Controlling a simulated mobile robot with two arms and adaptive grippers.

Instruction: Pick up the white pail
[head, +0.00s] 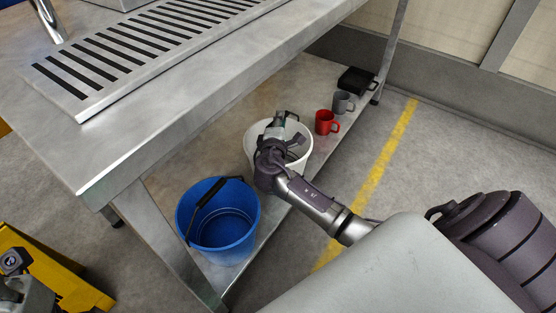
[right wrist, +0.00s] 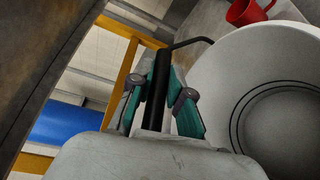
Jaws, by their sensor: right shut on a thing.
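The white pail (head: 250,147) stands on the lower shelf of the metal bench, partly hidden by my right arm. Its round opening fills the right side of the right wrist view (right wrist: 220,75). My right gripper (head: 279,122) is over the pail. In the right wrist view the teal finger pads of the gripper (right wrist: 162,100) are on either side of the pail's black handle grip (right wrist: 160,75), shut on it. A thin dark wire bends from the grip toward the pail. I cannot tell whether the pail's base touches the shelf. My left gripper is not clearly in view.
A blue pail (head: 218,252) stands beside the white pail, nearer the front. A red mug (head: 326,122), a grey mug (head: 343,103) and a black box (head: 357,80) stand farther along the shelf (head: 262,100). The metal bench top (head: 150,125) overhangs the shelf.

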